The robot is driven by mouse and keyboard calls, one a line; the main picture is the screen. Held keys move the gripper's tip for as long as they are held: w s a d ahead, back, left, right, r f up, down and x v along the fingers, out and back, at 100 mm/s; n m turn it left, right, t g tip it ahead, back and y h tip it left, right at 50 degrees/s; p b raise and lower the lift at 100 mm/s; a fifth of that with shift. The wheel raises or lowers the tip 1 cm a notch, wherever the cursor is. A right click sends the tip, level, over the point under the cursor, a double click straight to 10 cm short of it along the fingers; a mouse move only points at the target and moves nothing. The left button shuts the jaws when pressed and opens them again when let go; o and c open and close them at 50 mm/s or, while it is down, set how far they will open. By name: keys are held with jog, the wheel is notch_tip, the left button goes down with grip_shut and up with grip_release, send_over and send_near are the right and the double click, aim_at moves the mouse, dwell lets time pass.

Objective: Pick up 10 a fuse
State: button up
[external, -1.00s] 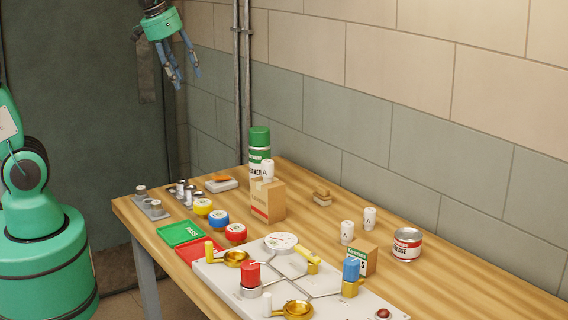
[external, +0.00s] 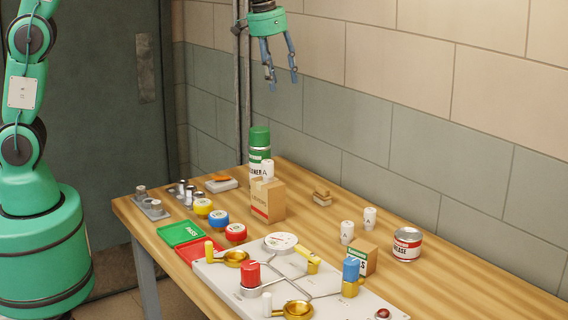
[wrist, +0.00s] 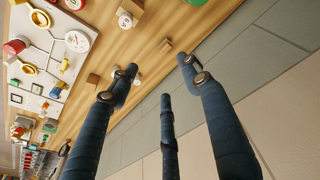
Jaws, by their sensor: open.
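Several white cylinders marked with an "A" look like the fuses; their numbers are too small to read. One fuse (external: 267,169) is at the top of a cardboard box (external: 268,202); it also shows in the wrist view (wrist: 125,21). Two more, a nearer fuse (external: 347,232) and a farther fuse (external: 369,218), stand on the table behind a small brown box (external: 362,259). My gripper (external: 281,77) is open and empty, high above the back of the table. In the wrist view my spread fingers (wrist: 160,72) partly cover the area around those two fuses.
A green-capped spray can (external: 259,147) stands behind the cardboard box. A grease tin (external: 407,245) stands to the right. A small wooden block (external: 322,198) lies between them. A white valve panel (external: 225,275) fills the front. The tiled wall (external: 390,150) borders the table's back.

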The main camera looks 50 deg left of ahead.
jog(key=w+d+f+g+p, duration=0.1)
jog(key=w+d+f+p, duration=0.1)
jog(key=w+d+f, duration=0.4)
jog(key=w+d+f+p, duration=0.3)
jog(key=d, duration=0.4)
jog(key=m+g+p, duration=0.1)
jog(key=p, duration=0.2)
send_over(370, 209)
notch_tip(370, 209, down, 13)
jog(key=shift+d+r+y, duration=0.1)
jog(key=shift+r+y, duration=0.1)
jog(key=shift+y, duration=0.2)
jog(key=shift+f, duration=4.3)
jog(key=shift+f, duration=0.1)
jog(key=shift+f+p, duration=0.3)
jog(key=shift+f, duration=2.2)
